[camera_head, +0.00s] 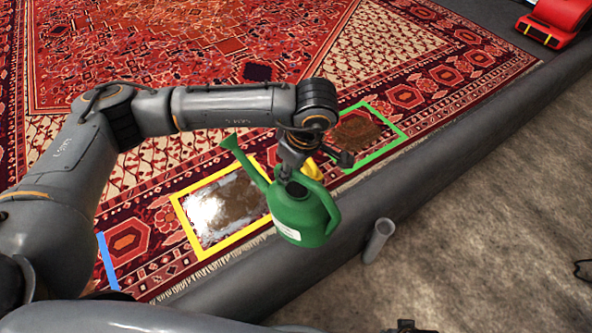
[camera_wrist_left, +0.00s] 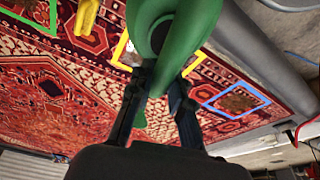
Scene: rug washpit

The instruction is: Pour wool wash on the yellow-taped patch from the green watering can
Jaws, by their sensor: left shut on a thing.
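The green watering can (camera_head: 301,212) is held by my left gripper (camera_head: 290,170), above the rug's near edge. Its spout (camera_head: 246,160) points up and left, over the top right part of the yellow-taped patch (camera_head: 222,213). The can looks close to upright, tilted a little. A brown stain with a bright, wet-looking shine lies inside the yellow tape. In the left wrist view the fingers are closed on the green can (camera_wrist_left: 185,35), which hides most of the yellow patch (camera_wrist_left: 122,48). My right gripper is not clearly seen.
A green-taped patch (camera_head: 368,137) with a brown stain lies to the right, and a blue-taped patch (camera_head: 107,262) to the left. A yellow object (camera_head: 311,170) shows behind the can. A dark curb (camera_head: 440,165) borders the rug, with a grey pipe (camera_head: 378,240) beside it. A red machine (camera_head: 556,20) stands at top right.

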